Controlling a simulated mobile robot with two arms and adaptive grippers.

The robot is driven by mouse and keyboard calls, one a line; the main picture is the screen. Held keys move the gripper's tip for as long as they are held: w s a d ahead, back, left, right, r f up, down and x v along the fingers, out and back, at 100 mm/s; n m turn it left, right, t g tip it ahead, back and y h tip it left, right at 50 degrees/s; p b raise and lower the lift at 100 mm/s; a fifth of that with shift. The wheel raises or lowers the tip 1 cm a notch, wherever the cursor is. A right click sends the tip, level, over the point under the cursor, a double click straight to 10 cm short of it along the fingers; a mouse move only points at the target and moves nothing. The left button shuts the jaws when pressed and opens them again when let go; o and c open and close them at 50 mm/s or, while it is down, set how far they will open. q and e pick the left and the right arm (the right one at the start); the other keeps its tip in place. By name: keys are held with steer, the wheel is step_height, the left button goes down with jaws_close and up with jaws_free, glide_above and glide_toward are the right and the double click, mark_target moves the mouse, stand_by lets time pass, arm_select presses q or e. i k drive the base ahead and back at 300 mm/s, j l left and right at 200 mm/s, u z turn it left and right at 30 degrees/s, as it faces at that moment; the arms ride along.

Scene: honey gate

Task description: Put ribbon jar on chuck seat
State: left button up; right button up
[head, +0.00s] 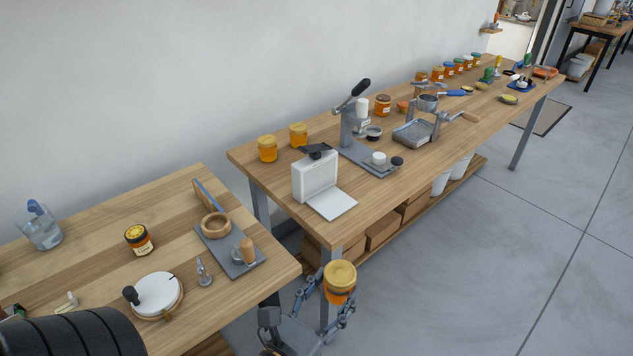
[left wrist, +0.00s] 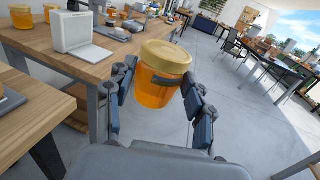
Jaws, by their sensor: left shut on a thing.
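My left gripper (head: 333,296) is shut on an amber jar (head: 340,273) with a gold lid and a dark band, which may be the ribbon. It holds the jar upright in the air, in front of the near end of the long bench. In the left wrist view the jar (left wrist: 164,58) sits between both fingers of the gripper (left wrist: 160,104). A grey lever press (head: 350,122) stands on the long bench, with a small white round piece (head: 379,158) on its base. I cannot tell which part is the chuck seat. My right gripper is not in view.
A white folding box (head: 315,180) stands near the long bench's (head: 262,185) front end. Two gold-lidded jars (head: 267,149) are behind it. The left table (head: 100,265) holds a dark-labelled jar (head: 139,239), a white turntable (head: 158,294) and a grey board (head: 238,262). Open floor lies to the right.

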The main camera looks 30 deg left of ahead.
mark_target(216, 227)
steer(key=i+l+z, duration=0.15)
steer(key=i, duration=0.95)
steer(key=i+u, duration=0.2)
steer(key=u, duration=0.2)
steer(key=i+u, duration=0.15)
steer(key=u, duration=0.25)
steer(key=i+l+u, duration=0.15)
steer(key=u, duration=0.25)
steer(key=i+l+u, duration=0.15)
steer(key=u, duration=0.25)
steer(key=i+l+u, duration=0.1)
steer(key=u, duration=0.3)
steer(key=i+l+u, duration=0.15)
steer(key=u, duration=0.25)
steer(key=i+l+u, duration=0.2)
steer(key=u, duration=0.2)
